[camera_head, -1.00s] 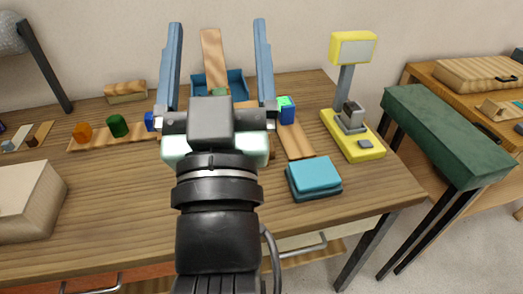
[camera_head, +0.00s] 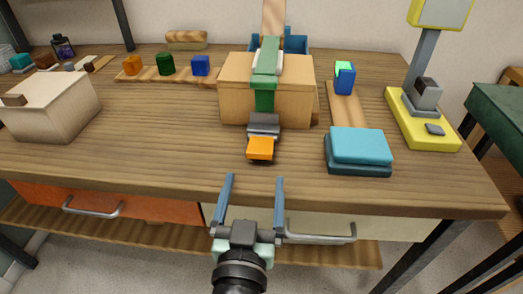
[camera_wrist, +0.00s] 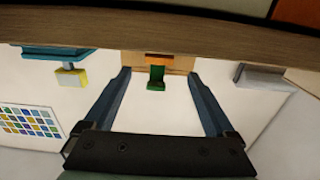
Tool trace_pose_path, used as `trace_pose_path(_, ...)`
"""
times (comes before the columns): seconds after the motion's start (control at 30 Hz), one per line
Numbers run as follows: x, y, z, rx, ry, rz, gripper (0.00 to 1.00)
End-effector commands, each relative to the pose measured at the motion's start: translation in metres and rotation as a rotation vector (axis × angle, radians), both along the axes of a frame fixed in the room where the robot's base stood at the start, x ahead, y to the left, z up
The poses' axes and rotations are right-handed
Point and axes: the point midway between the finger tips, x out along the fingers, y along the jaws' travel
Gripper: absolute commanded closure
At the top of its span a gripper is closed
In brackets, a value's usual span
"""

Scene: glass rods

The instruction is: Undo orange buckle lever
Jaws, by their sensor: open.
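The orange buckle lever (camera_head: 261,149) sticks out towards me from a dark grey buckle (camera_head: 263,125) at the front of a wooden box (camera_head: 295,100). A green strap (camera_head: 266,60) runs over the box to the buckle. My gripper (camera_head: 254,177) is open and empty at the table's front edge, with its fingers pointing towards the box. The lever lies beyond the fingertips, apart from them. In the wrist view, which appears upside down, the orange lever (camera_wrist: 160,56) and green strap (camera_wrist: 156,80) show between the fingers.
A teal box (camera_head: 358,148) sits right of the buckle, and a yellow scale (camera_head: 425,125) stands farther right. A pale box (camera_head: 50,110) is at the left. Coloured blocks stand on a wooden strip (camera_head: 140,75) behind. The tabletop left of the lever is clear.

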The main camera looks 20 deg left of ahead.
Motion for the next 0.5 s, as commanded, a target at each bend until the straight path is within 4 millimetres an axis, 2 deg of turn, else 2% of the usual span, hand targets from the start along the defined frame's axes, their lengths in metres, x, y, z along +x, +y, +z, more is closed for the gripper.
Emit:
trace_pose_path(0.3, 0.052, 0.015, 0.0, 0.001, -0.002, 0.0, 0.1)
trace_pose_path(0.5, 0.078, 0.022, -0.001, 0.0, -0.001, 0.0, 0.1)
